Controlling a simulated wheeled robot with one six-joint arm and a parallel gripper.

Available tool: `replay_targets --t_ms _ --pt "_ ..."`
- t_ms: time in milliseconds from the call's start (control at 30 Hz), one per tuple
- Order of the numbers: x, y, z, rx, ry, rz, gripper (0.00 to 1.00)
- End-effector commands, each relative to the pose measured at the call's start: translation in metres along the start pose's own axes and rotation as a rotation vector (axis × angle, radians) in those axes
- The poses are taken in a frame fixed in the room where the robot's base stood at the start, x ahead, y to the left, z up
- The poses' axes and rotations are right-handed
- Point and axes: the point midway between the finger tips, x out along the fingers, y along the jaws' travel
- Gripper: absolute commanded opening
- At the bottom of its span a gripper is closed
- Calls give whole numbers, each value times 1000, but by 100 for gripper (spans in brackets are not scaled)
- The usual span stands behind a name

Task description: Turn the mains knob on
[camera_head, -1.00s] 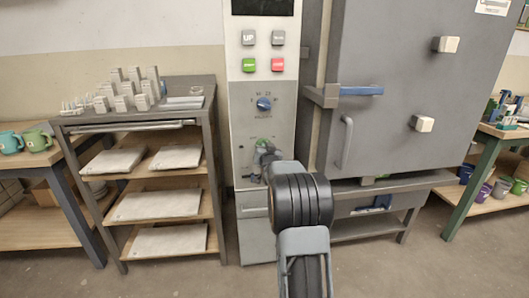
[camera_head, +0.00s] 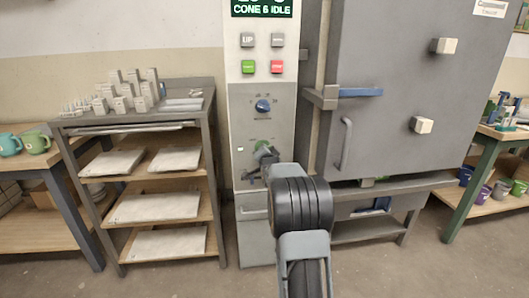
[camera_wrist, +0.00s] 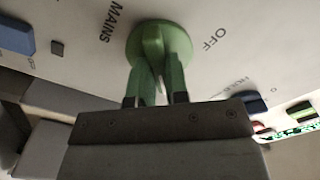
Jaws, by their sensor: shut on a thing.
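The green mains knob (camera_wrist: 178,40) sits on the pale control panel, with the words MAINS and OFF printed beside it in the wrist view. In the head view the knob (camera_head: 262,146) shows just above my gripper (camera_head: 264,157), partly hidden. My gripper (camera_wrist: 157,88) is shut on the knob's raised grip, one finger on each side. The display (camera_head: 262,9) at the top of the panel is lit and reads CONE 6 IDLE. A small white light (camera_head: 240,149) shows left of the knob.
A blue dial (camera_head: 263,106) and several push buttons (camera_head: 248,67) sit above the knob. The grey kiln door (camera_head: 405,80) with its handle (camera_head: 346,145) stands right of the panel. A shelf rack (camera_head: 210,150) stands close on the left.

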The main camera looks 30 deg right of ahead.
Motion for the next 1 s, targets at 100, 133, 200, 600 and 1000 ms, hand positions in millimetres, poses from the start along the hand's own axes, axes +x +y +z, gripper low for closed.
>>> replay_targets --t_ms 100,133,200,600,1000 --pt "0 0 1 7 -2 0 0" --pt "0 0 1 8 -2 0 0" --pt "0 0 1 8 -2 0 0" --pt "0 0 0 7 0 1 34" --pt "-4 0 -1 6 0 1 40"
